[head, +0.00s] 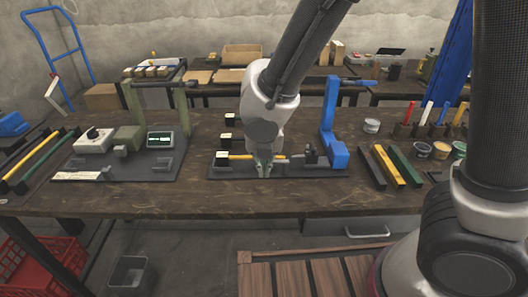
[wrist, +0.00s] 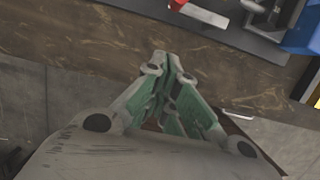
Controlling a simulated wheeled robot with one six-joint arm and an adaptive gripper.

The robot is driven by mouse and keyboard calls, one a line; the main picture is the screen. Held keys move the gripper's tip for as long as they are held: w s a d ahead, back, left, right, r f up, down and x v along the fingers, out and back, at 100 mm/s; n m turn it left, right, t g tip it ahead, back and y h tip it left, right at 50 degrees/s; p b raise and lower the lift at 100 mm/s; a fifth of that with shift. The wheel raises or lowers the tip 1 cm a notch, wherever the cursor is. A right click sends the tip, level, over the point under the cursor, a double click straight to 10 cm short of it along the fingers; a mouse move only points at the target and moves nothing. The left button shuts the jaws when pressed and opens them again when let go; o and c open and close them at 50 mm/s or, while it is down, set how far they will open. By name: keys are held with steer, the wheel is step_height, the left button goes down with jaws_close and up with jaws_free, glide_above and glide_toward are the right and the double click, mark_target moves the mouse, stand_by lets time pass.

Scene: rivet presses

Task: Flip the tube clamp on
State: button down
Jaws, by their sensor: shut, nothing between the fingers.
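A blue press (head: 333,125) stands on a dark base plate (head: 225,172) on the workbench. A small dark clamp-like piece (head: 311,154) sits just left of the press foot; it looks like the tube clamp, but its lever position is too small to tell. A yellow tube (head: 240,156) lies along the plate, partly hidden behind my gripper. My gripper (head: 263,172) points down at the plate's front, left of the clamp, shut and empty. In the wrist view my gripper (wrist: 168,62) has closed fingers, with a metal bracket (wrist: 264,10) and a grey, red-ended piece (wrist: 200,12) beyond them.
A second press station (head: 130,140) with a green frame stands to the left. The bench front strip (head: 200,198) is bare.

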steer(key=w, duration=0.1)
steer(key=w+f, duration=0.1)
steer(key=w, duration=0.1)
steer(key=w+f, duration=0.1)
steer(key=shift+w+d+f, duration=0.1)
steer(key=shift+w+f, duration=0.1)
steer(key=shift+w, duration=0.1)
